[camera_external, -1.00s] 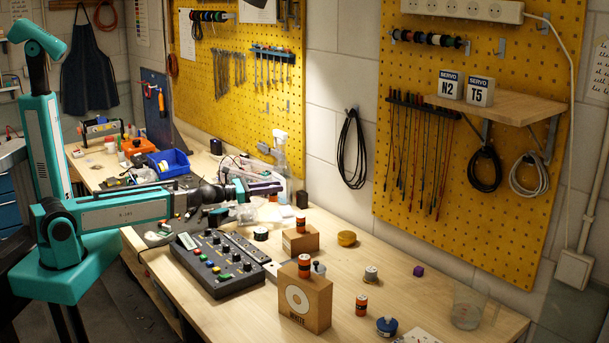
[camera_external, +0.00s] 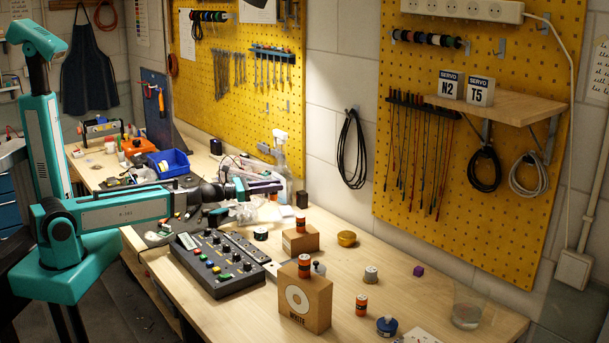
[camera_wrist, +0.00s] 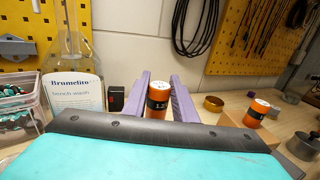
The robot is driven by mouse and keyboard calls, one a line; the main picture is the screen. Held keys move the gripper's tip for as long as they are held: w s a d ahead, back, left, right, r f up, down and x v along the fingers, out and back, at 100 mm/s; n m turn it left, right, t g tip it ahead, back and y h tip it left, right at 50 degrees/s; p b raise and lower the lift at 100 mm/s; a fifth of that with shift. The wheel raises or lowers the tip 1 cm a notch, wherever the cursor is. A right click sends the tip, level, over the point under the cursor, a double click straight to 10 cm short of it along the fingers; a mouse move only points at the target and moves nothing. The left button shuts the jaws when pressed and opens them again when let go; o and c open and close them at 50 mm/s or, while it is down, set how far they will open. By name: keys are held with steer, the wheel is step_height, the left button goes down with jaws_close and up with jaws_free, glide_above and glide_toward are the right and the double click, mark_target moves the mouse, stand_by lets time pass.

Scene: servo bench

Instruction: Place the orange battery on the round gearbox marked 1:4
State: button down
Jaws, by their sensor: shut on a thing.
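My gripper (camera_external: 275,188) is above the back of the bench. In the wrist view its two purple fingers (camera_wrist: 163,95) are shut on an orange battery (camera_wrist: 158,100) with a black band, held upright. Other orange batteries stand on a small cardboard box (camera_external: 301,223), on a taller box (camera_external: 304,265) and on the bench (camera_external: 361,305). Round pieces on the bench include a brass one (camera_external: 346,239), a grey one (camera_external: 371,274), a blue one (camera_external: 387,326) and a black one (camera_external: 261,234). I cannot read a 1:4 mark on any.
A control panel (camera_external: 222,262) lies at the left of the bench. A spray bottle (camera_wrist: 75,80) and a small black box (camera_wrist: 116,98) are close to my gripper. A glass beaker (camera_external: 467,310) and a purple cube (camera_external: 418,271) are at the right. The bench between is partly clear.

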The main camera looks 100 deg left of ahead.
steer(key=shift+r, duration=0.75)
step_height(320, 180, up, 3)
steer(key=shift+w+d+r, duration=0.1)
steer(key=shift+w+d, duration=0.3)
steer(key=w+d+m+t+h+b, duration=0.1)
steer(key=w+d+m+h+b, duration=0.15)
steer(key=w+d, duration=0.7)
steer(key=w+d+m+h+b, duration=0.15)
steer(key=w+d+h, duration=0.25)
steer(key=d, duration=1.1)
steer(key=w+d+m+t+h+b, duration=0.1)
steer(key=w+d+m+h+b, duration=0.15)
steer(key=w+d, duration=0.7)
step_height(320, 180, down, 6)
steer(key=s+d, duration=0.1)
steer(key=s, duration=0.1)
steer(key=shift+s+d+r+n, duration=0.25)
steer(key=shift+s+d+n, duration=0.1)
steer(key=shift+s+d, duration=0.05)
steer(key=shift+w+a+f+p, duration=0.25)
steer(key=shift+w+a+p, duration=0.15)
steer(key=shift+w, duration=2.1)
steer(key=shift+w+a+f+p, duration=0.2)
steer(key=shift+w+a+p, duration=0.2)
steer(key=shift+w, duration=2.1)
steer(key=shift+w+a+f+p, duration=0.3)
steer(key=shift+w+a, duration=0.15)
steer(key=shift+w, duration=2.05)
